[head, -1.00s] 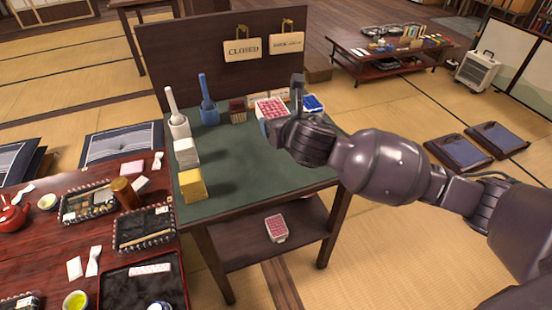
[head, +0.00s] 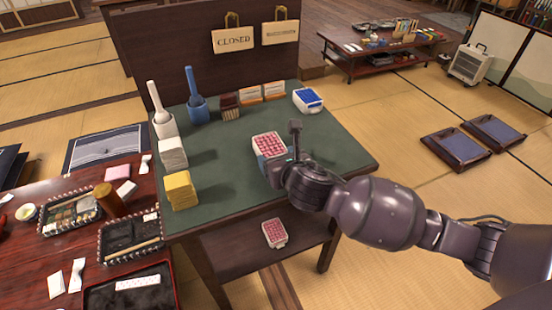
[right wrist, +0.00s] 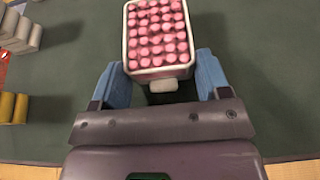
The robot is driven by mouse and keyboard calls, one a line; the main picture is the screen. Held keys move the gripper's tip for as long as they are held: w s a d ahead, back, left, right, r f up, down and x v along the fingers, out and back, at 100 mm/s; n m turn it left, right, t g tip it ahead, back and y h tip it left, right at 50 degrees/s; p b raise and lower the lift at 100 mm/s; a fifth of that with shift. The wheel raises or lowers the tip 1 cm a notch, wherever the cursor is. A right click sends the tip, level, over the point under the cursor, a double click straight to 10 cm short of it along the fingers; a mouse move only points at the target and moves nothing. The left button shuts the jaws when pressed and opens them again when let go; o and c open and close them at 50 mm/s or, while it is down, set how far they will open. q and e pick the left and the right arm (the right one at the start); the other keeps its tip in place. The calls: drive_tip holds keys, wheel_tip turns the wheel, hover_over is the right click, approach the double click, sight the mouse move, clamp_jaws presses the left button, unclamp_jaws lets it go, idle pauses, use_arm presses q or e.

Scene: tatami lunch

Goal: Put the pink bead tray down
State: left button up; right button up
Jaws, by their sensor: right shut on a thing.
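The pink bead tray (head: 269,144), a white tray filled with rows of pink beads, is over the right part of the green tabletop (head: 230,190). My right gripper (head: 276,166) is shut on its near end. In the right wrist view the tray (right wrist: 158,38) sits between the blue fingers of my right gripper (right wrist: 160,68), with its pale tab towards my palm. I cannot tell whether its underside touches the tabletop. A second pink bead tray (head: 274,233) lies on the lower shelf. My left gripper is not in view.
A blue bead tray (head: 308,99) stands at the back right corner. Card holders (head: 262,93), white and blue handled pots (head: 196,108), a white stack (head: 172,153) and a yellow stack (head: 181,190) line the back and left. The tabletop's front middle is clear.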

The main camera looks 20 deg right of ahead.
drive_tip(key=shift+r, duration=0.2)
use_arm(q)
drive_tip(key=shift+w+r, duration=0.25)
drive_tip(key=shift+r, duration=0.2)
use_arm(e)
drive_tip(key=shift+f, duration=0.1)
drive_tip(key=o, duration=0.9)
drive_tip(key=shift+f, duration=0.1)
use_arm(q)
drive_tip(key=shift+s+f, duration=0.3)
use_arm(e)
drive_tip(key=shift+o, duration=0.3)
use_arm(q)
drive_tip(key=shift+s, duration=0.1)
